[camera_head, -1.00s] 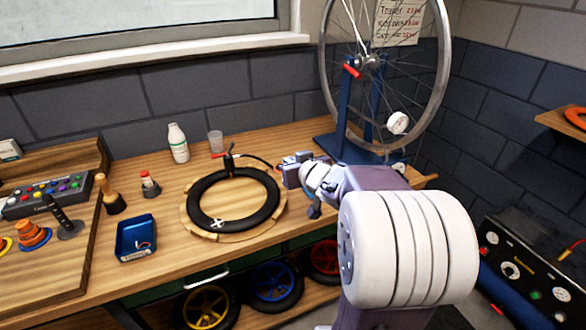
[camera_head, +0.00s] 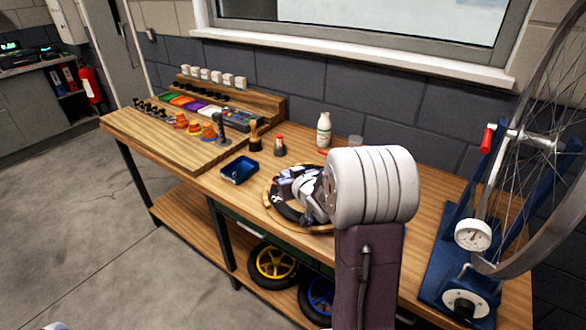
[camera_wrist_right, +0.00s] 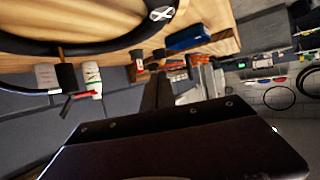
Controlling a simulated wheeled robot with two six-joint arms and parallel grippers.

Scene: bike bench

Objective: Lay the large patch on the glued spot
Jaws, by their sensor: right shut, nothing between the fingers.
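The black inner tube (camera_head: 287,212) lies in a ring on a round wooden board on the bench, largely hidden behind my right arm. A white cross mark on the tube (camera_head: 277,199) shows at its left side; it also shows in the right wrist view (camera_wrist_right: 160,14). I cannot tell glue on it. I cannot make out the large patch. The blue tray (camera_head: 239,169) stands left of the tube; its contents are too small to tell. My right gripper (camera_head: 290,186) is shut and empty, in front of the tube in the head view.
A white bottle (camera_head: 324,131), a small red-capped bottle (camera_head: 280,146) and a brush (camera_head: 255,139) stand behind the tube. A wheel in a blue truing stand (camera_head: 455,255) fills the right end. Organizer racks (camera_head: 215,100) line the back left.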

